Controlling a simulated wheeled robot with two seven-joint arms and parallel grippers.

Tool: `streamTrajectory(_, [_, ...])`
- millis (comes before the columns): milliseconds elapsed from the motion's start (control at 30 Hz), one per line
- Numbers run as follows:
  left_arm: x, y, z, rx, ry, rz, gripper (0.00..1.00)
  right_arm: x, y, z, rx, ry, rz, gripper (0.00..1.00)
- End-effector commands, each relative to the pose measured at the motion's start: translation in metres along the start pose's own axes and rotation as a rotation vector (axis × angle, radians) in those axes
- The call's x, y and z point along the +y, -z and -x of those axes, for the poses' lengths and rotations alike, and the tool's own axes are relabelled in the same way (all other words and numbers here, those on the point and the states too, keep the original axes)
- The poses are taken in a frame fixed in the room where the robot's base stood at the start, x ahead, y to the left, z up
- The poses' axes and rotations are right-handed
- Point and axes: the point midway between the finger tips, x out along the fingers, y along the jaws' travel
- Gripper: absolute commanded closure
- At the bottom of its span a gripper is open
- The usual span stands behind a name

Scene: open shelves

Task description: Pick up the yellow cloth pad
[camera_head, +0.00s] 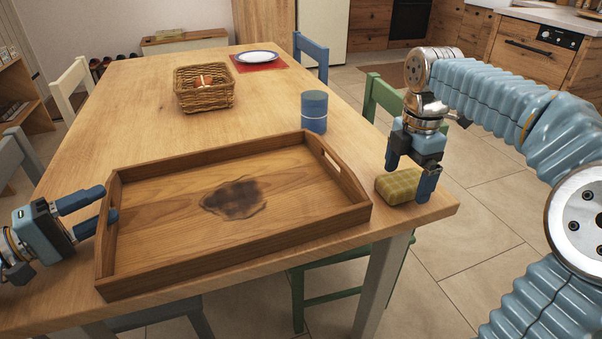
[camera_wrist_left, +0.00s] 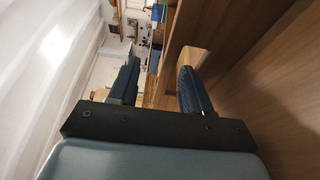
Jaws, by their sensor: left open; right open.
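The yellow cloth pad (camera_head: 397,187) lies on the table's right front corner, just right of the wooden tray. My right gripper (camera_head: 408,181) points down over it and is open, with one finger at the pad's right side and the other behind it. I cannot tell whether the fingers touch the pad. My left gripper (camera_head: 107,204) is open at the tray's left end, with its fingers by the handle wall. In the left wrist view its two fingers (camera_wrist_left: 158,88) are apart, with nothing visibly clamped between them.
The wooden tray (camera_head: 290,219) has a dark stain (camera_head: 234,199) on its floor. A blue cup (camera_head: 314,111), a wicker basket (camera_head: 204,101) and a plate (camera_head: 257,56) on a red mat (camera_head: 272,66) stand farther back. A green chair (camera_head: 383,97) is at the right edge.

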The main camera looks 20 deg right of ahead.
Motion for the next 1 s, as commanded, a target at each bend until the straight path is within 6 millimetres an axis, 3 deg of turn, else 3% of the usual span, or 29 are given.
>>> streamTrajectory(33, [-0.013, 0.0, 0.001, 0.002, 0.024, 0.014, 0.15, 0.0, 0.0, -0.002, 0.0, 0.0, 0.0, 0.0])
streamTrajectory(400, [-0.013, 0.0, 0.001, 0.002, 0.024, 0.014, 0.15, 0.0, 0.0, -0.002, 0.0, 0.0, 0.0, 0.57])
streamTrajectory(467, [-0.013, 0.0, 0.001, 0.002, 0.024, 0.014, 0.15, 0.0, 0.0, -0.002, 0.0, 0.0, 0.0, 0.63])
streamTrajectory(733, [-0.013, 0.0, 0.001, 0.002, 0.024, 0.014, 0.15, 0.001, 0.0, 0.007, -0.001, -0.003, 0.0, 0.63])
streamTrajectory(1000, [-0.013, 0.0, 0.001, 0.002, 0.024, 0.014, 0.15, 0.001, 0.0, 0.063, 0.0, -0.004, 0.0, 0.63])
